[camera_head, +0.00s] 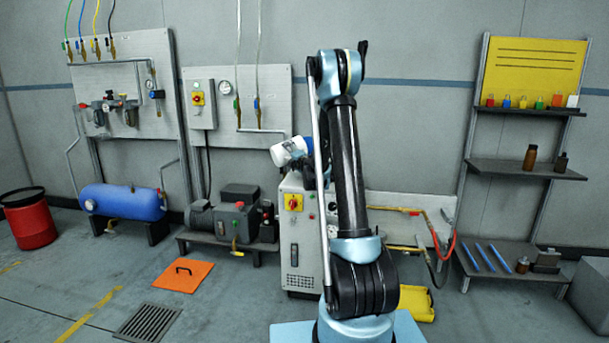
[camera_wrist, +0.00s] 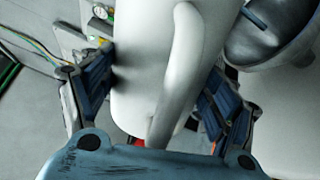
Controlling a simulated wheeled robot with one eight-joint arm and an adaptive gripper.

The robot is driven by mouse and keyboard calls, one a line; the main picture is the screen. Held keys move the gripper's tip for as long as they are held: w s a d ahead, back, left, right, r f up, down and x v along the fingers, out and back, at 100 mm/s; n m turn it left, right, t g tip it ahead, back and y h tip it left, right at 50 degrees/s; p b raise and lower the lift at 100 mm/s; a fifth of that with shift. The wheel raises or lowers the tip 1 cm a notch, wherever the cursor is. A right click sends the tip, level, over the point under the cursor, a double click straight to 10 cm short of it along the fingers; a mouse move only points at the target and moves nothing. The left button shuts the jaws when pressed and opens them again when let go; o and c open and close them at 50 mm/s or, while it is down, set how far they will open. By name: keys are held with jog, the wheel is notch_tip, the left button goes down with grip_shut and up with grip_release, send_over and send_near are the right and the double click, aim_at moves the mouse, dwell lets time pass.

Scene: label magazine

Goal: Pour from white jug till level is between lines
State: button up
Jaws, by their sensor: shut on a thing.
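The white jug (camera_wrist: 140,75) fills the middle of the wrist view, with its handle (camera_wrist: 180,80) facing the camera. My gripper (camera_wrist: 160,68) is shut on it, one finger on each side. In the head view the white jug (camera_head: 287,151) is small and tilted above the white machine cabinet (camera_head: 300,235), partly hidden by my arm. A dark, round, open-looking part (camera_wrist: 265,35) with a grey rim is close to the jug at the upper right of the wrist view. I cannot tell whether they touch. The level, its lines and any stream from the jug do not show.
The cabinet front carries a red knob on a yellow plate (camera_head: 294,202). A pump unit (camera_head: 235,215) stands left of it, with a blue tank (camera_head: 122,201) farther left. A shelf (camera_head: 525,170) stands at right. An orange mat (camera_head: 183,275) lies on the open floor.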

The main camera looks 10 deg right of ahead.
aim_at(286, 162)
jog(key=shift+a+f+n, duration=0.2)
jog(key=shift+f+n, duration=0.05)
jog(key=shift+n, duration=0.15)
jog(key=shift+s+a+n, duration=0.1)
jog(key=shift+n, duration=1.3)
jog(key=shift+n, duration=0.3)
jog(key=n+b, duration=0.2)
jog(key=n, duration=0.1)
jog(key=f+n, duration=0.1)
jog(key=a+f+n+b, duration=0.1)
jog(key=f+n, duration=0.1)
jog(key=shift+s+a+n, duration=0.1)
jog(key=shift+a+n, duration=0.2)
jog(key=shift+n, duration=0.1)
jog(key=f+n, duration=0.1)
jog(key=f+b, duration=0.1)
jog(key=shift+a+f+n, duration=0.2)
jog(key=shift+f+n, duration=0.15)
jog(key=shift+n, duration=0.05)
jog(key=shift+s+a+r+n+b, duration=0.15)
jog(key=shift+n+b, duration=0.35)
jog(key=shift+n, duration=0.5)
